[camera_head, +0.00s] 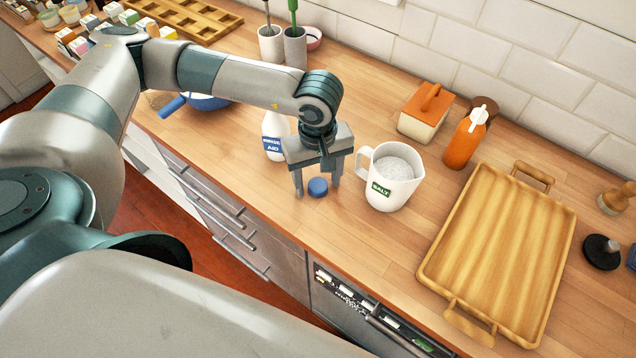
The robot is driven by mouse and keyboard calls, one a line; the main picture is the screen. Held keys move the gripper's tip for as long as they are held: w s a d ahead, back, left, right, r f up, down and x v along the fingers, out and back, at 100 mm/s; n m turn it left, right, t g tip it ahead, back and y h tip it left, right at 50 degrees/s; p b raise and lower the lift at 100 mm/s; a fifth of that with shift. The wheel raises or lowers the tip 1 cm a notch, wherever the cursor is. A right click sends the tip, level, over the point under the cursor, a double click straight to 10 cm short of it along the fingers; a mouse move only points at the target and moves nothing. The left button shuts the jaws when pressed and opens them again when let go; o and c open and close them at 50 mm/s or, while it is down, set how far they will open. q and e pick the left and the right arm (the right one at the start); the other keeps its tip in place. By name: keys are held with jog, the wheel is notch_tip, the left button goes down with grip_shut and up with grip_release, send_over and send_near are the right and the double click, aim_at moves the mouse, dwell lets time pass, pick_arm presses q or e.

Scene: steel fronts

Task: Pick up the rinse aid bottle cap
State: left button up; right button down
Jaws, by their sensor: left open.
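The blue rinse aid bottle cap (317,187) lies on the wooden counter near its front edge. My left gripper (317,188) points down over it with its fingers open and apart, one on either side of the cap in the picture. I cannot tell the exact height of the fingertips above the counter. The white rinse aid bottle (274,140) with a blue label stands upright just left of and behind the gripper, partly hidden by it. My right gripper is not in view.
A white salt jug (392,178) stands close to the right of the gripper. A ribbed wooden tray (500,250), an orange bottle (465,140) and an orange-lidded box (425,112) are further right. A blue pan (205,102) lies behind my left arm.

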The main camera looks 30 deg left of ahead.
aim_at(320, 186)
pick_arm(q)
jog(key=c, duration=1.1)
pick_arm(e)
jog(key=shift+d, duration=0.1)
pick_arm(q)
jog(key=shift+r, duration=0.2)
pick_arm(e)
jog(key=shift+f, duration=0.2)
